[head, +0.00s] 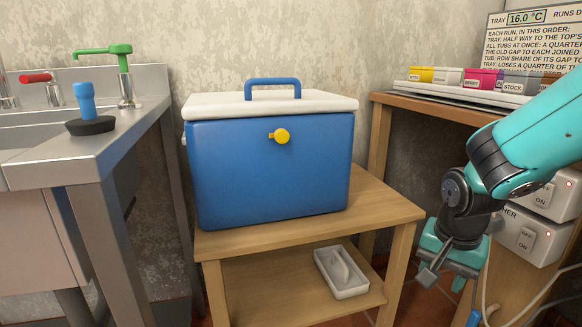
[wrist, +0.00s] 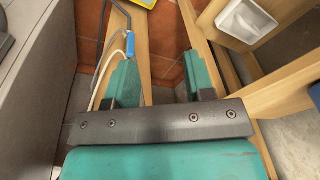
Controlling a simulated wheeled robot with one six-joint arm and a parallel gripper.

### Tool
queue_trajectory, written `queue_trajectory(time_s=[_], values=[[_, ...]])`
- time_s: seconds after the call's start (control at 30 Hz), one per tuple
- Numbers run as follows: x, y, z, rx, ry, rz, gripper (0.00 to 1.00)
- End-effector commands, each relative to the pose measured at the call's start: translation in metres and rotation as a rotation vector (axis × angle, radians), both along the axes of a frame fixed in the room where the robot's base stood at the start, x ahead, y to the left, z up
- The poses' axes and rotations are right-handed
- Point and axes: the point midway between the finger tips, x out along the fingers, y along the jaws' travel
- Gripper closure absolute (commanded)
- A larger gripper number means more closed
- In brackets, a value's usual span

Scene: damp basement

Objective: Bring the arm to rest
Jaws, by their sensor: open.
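My teal arm (head: 535,135) reaches in from the right side of the head view and bends down at a dark wrist joint. My gripper (head: 444,278) hangs below it, pointing down, in front of the right-hand bench and to the right of the small wooden table. In the wrist view my gripper (wrist: 163,88) has its two teal fingers apart, with nothing between them but floor and wood behind.
A blue cooler (head: 270,165) with a white lid stands on the wooden table (head: 380,207). A white tray (head: 341,273) lies on its lower shelf. Switch boxes (head: 530,236) and loose cables (head: 535,300) are close to my gripper. A steel sink (head: 60,140) is left.

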Motion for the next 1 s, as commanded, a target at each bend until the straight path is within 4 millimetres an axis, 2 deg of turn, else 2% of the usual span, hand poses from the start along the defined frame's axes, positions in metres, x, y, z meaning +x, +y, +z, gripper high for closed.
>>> queue_trajectory(time_s=[0.03, 0.1, 0.2, 0.3, 0.47, 0.5, 0.77, 0.87, 1.0], values=[[-0.019, 0.027, 0.018, 0.045, -0.003, 0.168, 0.51], [-0.046, 0.057, 0.036, 0.101, 0.000, 0.397, 0.51], [-0.084, 0.090, 0.057, 0.160, -0.010, 0.688, 0.51], [-0.122, 0.113, 0.073, 0.203, -0.029, 0.948, 0.51], [-0.182, 0.138, 0.093, 0.252, -0.074, 1.337, 0.51], [-0.183, 0.138, 0.109, 0.255, -0.073, 1.354, 0.51], [-0.180, 0.137, 0.173, 0.255, -0.069, 1.338, 0.51], [-0.180, 0.137, 0.203, 0.255, -0.070, 1.337, 0.51], [-0.180, 0.137, 0.257, 0.254, -0.069, 1.336, 0.51]])
